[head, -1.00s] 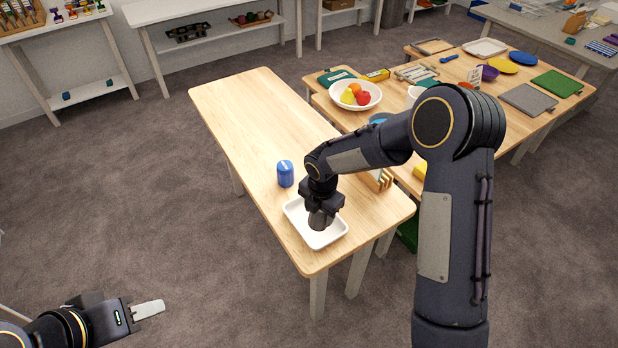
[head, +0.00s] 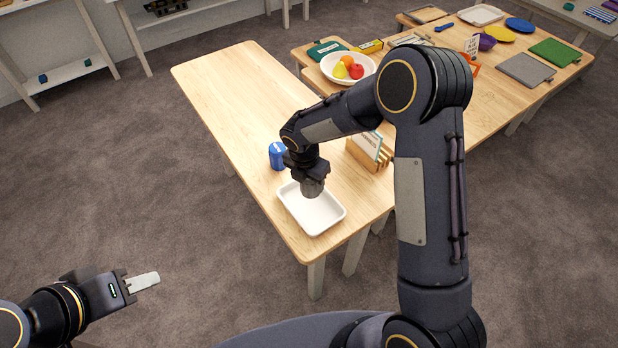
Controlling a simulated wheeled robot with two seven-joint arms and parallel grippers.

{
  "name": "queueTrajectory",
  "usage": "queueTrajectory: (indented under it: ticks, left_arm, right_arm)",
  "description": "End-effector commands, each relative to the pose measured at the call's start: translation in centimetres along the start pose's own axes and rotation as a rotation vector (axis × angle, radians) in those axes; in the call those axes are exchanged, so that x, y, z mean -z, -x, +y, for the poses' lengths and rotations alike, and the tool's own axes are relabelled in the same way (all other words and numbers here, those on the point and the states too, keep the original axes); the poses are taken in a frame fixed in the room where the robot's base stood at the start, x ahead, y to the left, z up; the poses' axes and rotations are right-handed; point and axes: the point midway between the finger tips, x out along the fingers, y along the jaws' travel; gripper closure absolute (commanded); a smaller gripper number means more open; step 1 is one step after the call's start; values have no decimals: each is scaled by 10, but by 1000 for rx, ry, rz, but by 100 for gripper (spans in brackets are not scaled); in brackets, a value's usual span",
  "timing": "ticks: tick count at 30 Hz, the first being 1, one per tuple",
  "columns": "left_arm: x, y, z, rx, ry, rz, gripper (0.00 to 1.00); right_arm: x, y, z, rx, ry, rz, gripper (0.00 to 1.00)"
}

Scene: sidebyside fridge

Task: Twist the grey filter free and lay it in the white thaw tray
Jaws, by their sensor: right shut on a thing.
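The white thaw tray (head: 325,221) lies on the near end of the wooden table. My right gripper (head: 312,184) points down over the tray's far edge. It is shut on the grey filter (head: 313,188), a short dark grey cylinder whose lower end shows below the fingers. The filter looks to be above the tray's far part; whether it touches the tray I cannot tell. My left gripper (head: 143,282) is at the lower left, away from the table. A pale grey finger shows, but the gap between its fingers cannot be made out.
A blue canister (head: 277,156) stands just behind the tray, close to my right gripper. A wooden rack with cards (head: 370,151) stands to the right. A white fruit bowl (head: 348,68) is farther back. The left part of the table (head: 230,90) is bare.

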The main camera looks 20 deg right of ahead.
Motion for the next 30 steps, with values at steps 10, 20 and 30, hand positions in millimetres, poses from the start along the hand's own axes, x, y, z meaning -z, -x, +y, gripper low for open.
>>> queueTrajectory:
  ticks: [10,20,30]
  left_arm:
    - [-15,-30,-14,0,0,0,64]
    - [-22,-43,-20,0,0,0,64]
    - [-21,-42,-19,0,0,0,64]
  right_arm:
    - [7,-44,0,1,1,0,80]
    - [10,-64,0,-1,0,0,80]
    - [10,-64,0,-1,0,0,80]
